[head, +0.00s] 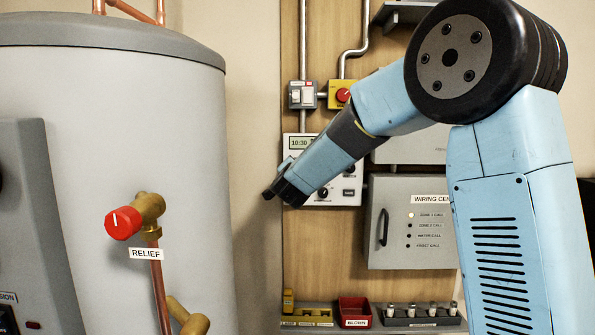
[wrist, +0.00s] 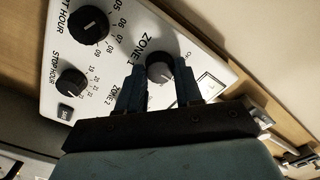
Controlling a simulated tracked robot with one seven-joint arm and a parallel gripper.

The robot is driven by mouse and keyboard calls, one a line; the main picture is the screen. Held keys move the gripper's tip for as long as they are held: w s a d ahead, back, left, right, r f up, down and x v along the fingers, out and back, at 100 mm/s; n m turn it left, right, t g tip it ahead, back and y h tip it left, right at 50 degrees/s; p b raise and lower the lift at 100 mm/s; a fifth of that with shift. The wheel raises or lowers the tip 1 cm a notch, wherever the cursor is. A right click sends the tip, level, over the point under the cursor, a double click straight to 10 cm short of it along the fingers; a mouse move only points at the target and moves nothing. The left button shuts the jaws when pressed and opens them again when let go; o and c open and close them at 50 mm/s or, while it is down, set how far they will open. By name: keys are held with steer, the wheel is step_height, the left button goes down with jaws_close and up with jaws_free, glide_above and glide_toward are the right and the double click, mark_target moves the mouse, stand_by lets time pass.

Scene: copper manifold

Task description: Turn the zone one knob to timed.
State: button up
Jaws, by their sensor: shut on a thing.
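The zone one knob (wrist: 160,67) is a round black knob on the white control panel (wrist: 205,22), beside the ZONE 1 print in the wrist view. My gripper (wrist: 159,84) has one dark finger on each side of it and is shut on it. I cannot tell which way the knob points, and the TIMED mark cannot be read. In the head view my gripper (head: 274,193) reaches down to the left across the panel (head: 301,146). I cannot make out the zone one knob there.
A grey wiring centre box (head: 390,255) is right of the panel. A tank (head: 110,100) with a red relief knob (head: 122,223) stands left.

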steer(key=shift+d+f, duration=0.1)
steer(key=shift+d, duration=0.05)
steer(key=o, duration=1)
steer(key=s, duration=1.3)
steer(key=shift+s+a, duration=0.3)
steer(key=shift+s, duration=0.05)
steer(key=shift+d, duration=0.1)
steer(key=s+d+f+n+g, duration=0.3)
steer(key=s+d+g, duration=0.1)
steer(key=s+d, duration=0.4)
steer(key=s+d+f+n+g, duration=0.3)
steer(key=s+d, duration=0.5)
steer(key=s, duration=0.5)
steer(key=s+d+f+n+g, duration=0.3)
steer(key=s+d+g, duration=0.2)
steer(key=s+d, duration=0.3)
steer(key=shift+s+d+y, duration=0.3)
steer(key=shift+s+d, duration=0.05)
steer(key=shift+s, duration=0.9)
